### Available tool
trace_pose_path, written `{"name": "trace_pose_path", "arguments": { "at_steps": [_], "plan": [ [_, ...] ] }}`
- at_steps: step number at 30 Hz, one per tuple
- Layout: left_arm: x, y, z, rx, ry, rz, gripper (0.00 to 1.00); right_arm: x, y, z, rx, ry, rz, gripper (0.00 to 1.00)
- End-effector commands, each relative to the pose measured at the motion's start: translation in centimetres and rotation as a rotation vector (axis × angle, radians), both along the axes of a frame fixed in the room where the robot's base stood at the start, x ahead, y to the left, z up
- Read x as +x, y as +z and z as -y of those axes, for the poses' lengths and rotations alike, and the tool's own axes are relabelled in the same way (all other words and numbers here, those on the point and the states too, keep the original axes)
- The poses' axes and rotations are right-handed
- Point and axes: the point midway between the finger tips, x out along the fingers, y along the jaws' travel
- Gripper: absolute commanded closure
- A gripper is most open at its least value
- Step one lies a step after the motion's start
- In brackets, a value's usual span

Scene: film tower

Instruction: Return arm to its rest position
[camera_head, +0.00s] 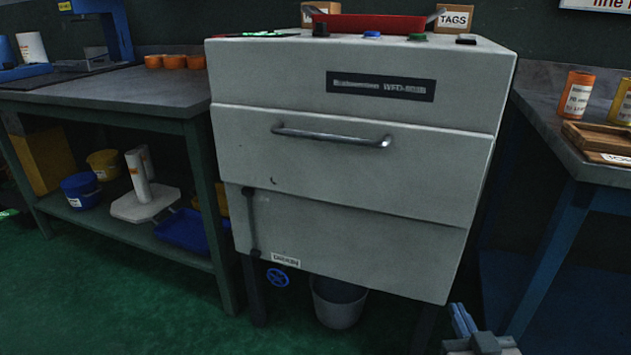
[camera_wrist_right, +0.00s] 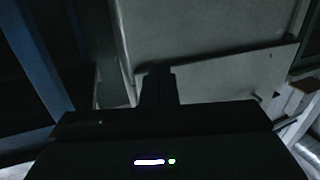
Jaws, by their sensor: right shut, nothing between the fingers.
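My right gripper (camera_head: 462,318) shows at the bottom right of the head view, low beside the lower right corner of the grey machine (camera_head: 350,155). Its fingers are together with nothing between them. In the right wrist view the dark gripper (camera_wrist_right: 158,75) points toward a grey panel (camera_wrist_right: 215,60) that looks like the machine. I cannot tell the gap between the fingers and the panel there. My left gripper is in neither view.
A workbench (camera_head: 110,97) with a lower shelf stands left of the machine. A second bench (camera_head: 575,160) with blue legs stands close on the right. A grey bucket (camera_head: 338,302) sits under the machine. A red tray (camera_head: 370,24) lies on top. Green floor is open at front left.

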Motion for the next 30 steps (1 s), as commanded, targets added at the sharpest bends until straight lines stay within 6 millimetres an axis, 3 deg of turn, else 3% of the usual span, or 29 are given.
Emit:
{"name": "trace_pose_path", "arguments": {
  "at_steps": [1,3,6,12,20,21,30],
  "plan": [
    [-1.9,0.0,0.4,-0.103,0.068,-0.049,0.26,-1.2,-3.6,0.2,-0.012,0.002,-0.144,1.0],
    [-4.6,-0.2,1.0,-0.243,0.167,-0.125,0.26,-3.2,-8.1,0.5,-0.028,0.002,-0.336,1.0],
    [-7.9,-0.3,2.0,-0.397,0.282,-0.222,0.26,-6.5,-13.0,1.0,-0.046,0.0,-0.563,1.0],
    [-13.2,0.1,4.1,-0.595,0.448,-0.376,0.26,-12.7,-18.8,1.8,-0.074,-0.006,-0.891,1.0],
    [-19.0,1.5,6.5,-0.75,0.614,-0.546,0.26,-20.4,-22.8,2.9,-0.106,-0.018,-1.223,1.0],
    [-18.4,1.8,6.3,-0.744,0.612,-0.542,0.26,-19.7,-22.2,2.9,-0.103,-0.018,-1.212,1.0],
    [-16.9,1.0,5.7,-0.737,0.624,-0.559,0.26,-18.1,-22.9,3.3,-0.097,-0.022,-1.229,1.0]
  ]
}}
